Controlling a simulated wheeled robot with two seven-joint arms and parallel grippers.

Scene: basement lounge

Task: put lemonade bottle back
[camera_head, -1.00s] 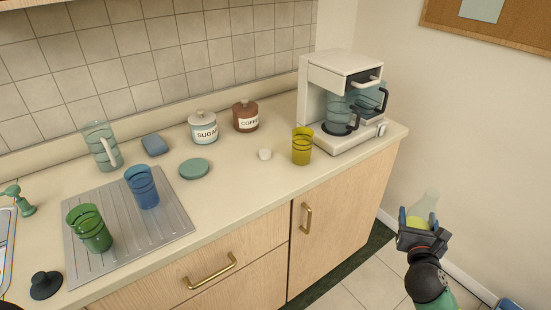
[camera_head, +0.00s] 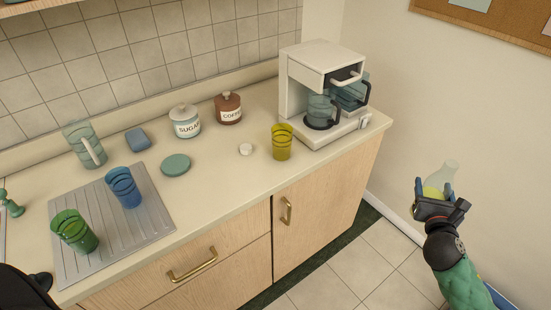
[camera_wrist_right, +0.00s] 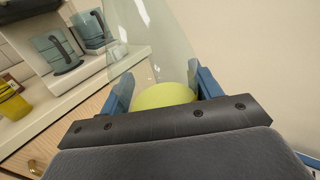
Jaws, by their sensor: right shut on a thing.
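The lemonade bottle (camera_head: 450,173) is clear glass with yellow-green liquid low inside. My right gripper (camera_head: 435,190) is shut on it and holds it upright in the air, right of the counter and in front of the bare wall. In the right wrist view the bottle (camera_wrist_right: 160,65) stands between the two blue fingers of the gripper (camera_wrist_right: 160,95). The gripper hides its lower end.
The counter (camera_head: 220,195) carries a coffee machine (camera_head: 305,65), yellow glass (camera_head: 282,143), sugar jar (camera_head: 185,122) and coffee jar (camera_head: 228,109). A ribbed drainboard (camera_head: 150,230) holds blue (camera_head: 123,187) and green (camera_head: 74,231) glasses. Bare counter shows along the front edge.

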